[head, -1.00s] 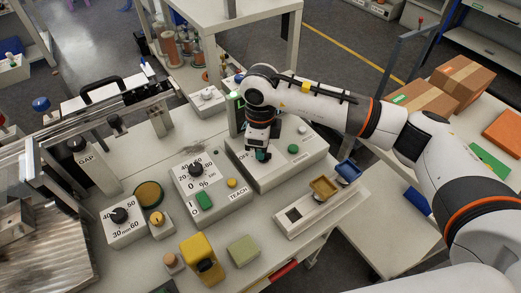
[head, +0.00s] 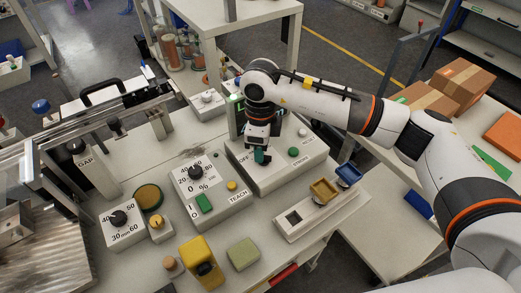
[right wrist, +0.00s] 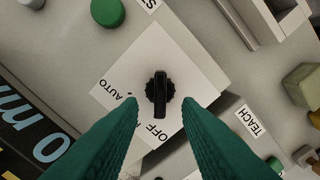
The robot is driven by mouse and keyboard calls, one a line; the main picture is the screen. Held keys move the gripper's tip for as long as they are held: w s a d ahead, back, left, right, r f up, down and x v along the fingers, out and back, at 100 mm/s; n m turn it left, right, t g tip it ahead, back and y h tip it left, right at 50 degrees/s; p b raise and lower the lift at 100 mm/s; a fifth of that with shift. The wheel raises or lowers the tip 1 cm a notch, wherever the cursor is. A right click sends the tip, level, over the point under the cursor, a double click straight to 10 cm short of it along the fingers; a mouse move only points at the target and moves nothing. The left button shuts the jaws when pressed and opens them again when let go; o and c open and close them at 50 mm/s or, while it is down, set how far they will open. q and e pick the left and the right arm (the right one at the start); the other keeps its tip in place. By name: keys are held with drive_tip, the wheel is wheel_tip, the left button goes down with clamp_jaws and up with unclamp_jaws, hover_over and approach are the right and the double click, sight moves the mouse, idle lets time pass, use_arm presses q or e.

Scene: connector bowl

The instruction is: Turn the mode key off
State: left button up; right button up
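The mode key (right wrist: 160,92) is a black knob with a raised bar on a white label plate (right wrist: 185,60). In the right wrist view its bar runs up and down, between the words AUTO and OFF and the plate's far side; I cannot tell which end is the pointer. My right gripper (right wrist: 163,102) has its two green fingers apart, one on each side of the knob, with a gap showing on both sides. In the head view my right gripper (head: 261,157) is over the grey control box (head: 295,172) and hides the knob. My left gripper is not in view.
A green button (head: 293,151) sits on the same box, right of my gripper. Left of it stands a box with a black dial (head: 196,171) and a TEACH label. A tray with yellow and blue pieces (head: 322,208) lies in front. Cardboard boxes (head: 462,80) are at right.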

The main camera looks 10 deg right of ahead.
wheel_tip(320, 180, up, 11)
drive_tip(key=b, duration=0.1)
drive_tip(key=shift+f, duration=0.2)
